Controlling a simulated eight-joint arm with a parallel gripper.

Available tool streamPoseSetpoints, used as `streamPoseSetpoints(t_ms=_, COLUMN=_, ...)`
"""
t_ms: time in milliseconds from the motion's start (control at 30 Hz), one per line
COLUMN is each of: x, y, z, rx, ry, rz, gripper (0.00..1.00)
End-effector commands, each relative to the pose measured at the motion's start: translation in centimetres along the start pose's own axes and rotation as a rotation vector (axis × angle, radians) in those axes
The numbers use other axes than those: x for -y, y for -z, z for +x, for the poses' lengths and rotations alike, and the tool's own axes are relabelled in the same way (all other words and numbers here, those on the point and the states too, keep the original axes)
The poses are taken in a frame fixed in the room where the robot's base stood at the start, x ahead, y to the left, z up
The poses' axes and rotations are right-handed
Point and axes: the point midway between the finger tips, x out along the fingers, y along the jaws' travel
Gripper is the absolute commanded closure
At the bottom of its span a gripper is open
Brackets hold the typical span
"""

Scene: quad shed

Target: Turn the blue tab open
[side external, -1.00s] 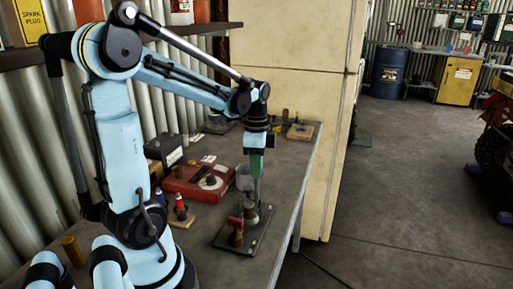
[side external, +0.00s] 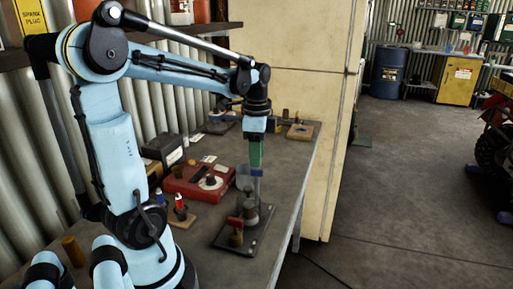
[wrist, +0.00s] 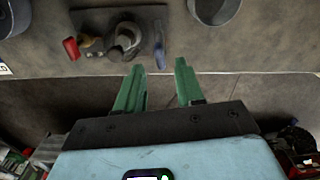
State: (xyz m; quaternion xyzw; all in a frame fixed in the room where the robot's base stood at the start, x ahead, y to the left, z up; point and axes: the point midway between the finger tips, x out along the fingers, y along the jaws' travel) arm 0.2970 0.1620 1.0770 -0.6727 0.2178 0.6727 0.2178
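The blue tab (side external: 257,173) stands upright on the dark base plate (side external: 231,242), just below my gripper's fingertips in the side view. In the wrist view the blue tab (wrist: 160,43) is a narrow strip, just beyond the fingertips and lined up with the gap between them. My gripper (wrist: 160,64) has two green fingers, held apart with nothing visible between them. It also shows in the side view (side external: 256,164), pointing down. A red handle (wrist: 72,48) and a round metal fitting (wrist: 125,40) share the plate; the red handle (side external: 235,221) is lower left of the tab.
A red box (side external: 190,183) with a dial lies left of the plate. A grey cup (side external: 243,178) stands behind the tab. Small red and blue items on a wooden block (side external: 180,212) are further left. The bench edge (side external: 297,205) is close on the right.

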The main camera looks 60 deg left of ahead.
Motion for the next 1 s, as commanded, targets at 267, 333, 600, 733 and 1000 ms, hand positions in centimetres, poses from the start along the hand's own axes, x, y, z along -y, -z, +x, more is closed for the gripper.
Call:
streamPoseSetpoints(t_ms=267, x=0.0, y=0.0, z=-4.5, rx=0.0, ry=0.0, rz=0.001, gripper=0.63)
streamPoseSetpoints(t_ms=333, x=0.0, y=0.0, z=-5.5, rx=0.0, ry=0.0, rz=0.001, gripper=0.63)
streamPoseSetpoints(t_ms=600, x=0.0, y=0.0, z=-7.9, rx=0.0, ry=0.0, rz=0.001, gripper=0.63)
streamPoseSetpoints(t_ms=733, x=0.0, y=0.0, z=-8.2, rx=0.0, ry=0.0, rz=0.001, gripper=0.63)
streamPoseSetpoints(t_ms=1000, x=-0.1, y=0.0, z=-8.2, rx=0.0, ry=0.0, rz=0.0, gripper=0.63)
